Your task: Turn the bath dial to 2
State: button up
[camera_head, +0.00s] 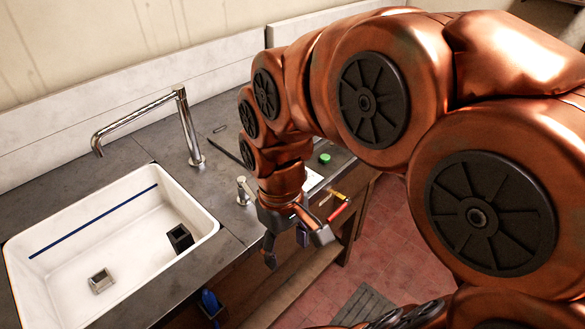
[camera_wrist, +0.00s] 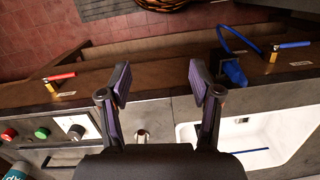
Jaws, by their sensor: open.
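In the head view the dial is hidden by my arm. My gripper (camera_head: 296,247) hangs near the counter's front edge, right of the sink. In the wrist view my gripper (camera_wrist: 158,82) is open, its purple-padded fingers wide apart with nothing between them. The dial lies to the left of the left finger, apart from it.
The white sink (camera_head: 130,215) holds a black box (camera_head: 179,238) and a small metal cube (camera_head: 101,281). A tall tap (camera_head: 186,125) stands behind it. A red-handled valve (camera_wrist: 58,78) and a blue-handled valve (camera_wrist: 288,45) sit along the front edge, with a blue nozzle (camera_wrist: 235,72) nearby.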

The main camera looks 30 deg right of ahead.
jog(key=w+d+n, duration=0.1)
jog(key=w+d, duration=0.5)
jog(key=w, duration=0.1)
jog(key=w+d+n+t, duration=0.1)
jog(key=w+d, duration=0.5)
jog(key=w, duration=0.2)
jog(key=w+d+n+p, duration=0.1)
jog(key=w+d, duration=0.6)
jog(key=shift+w, duration=0.4)
jog(key=shift+d+f, duration=0.15)
jog(key=shift+f, duration=0.3)
jog(key=shift+f+p, duration=1.1)
jog(key=shift+f, duration=2.4)
jog(key=c, duration=1.1)
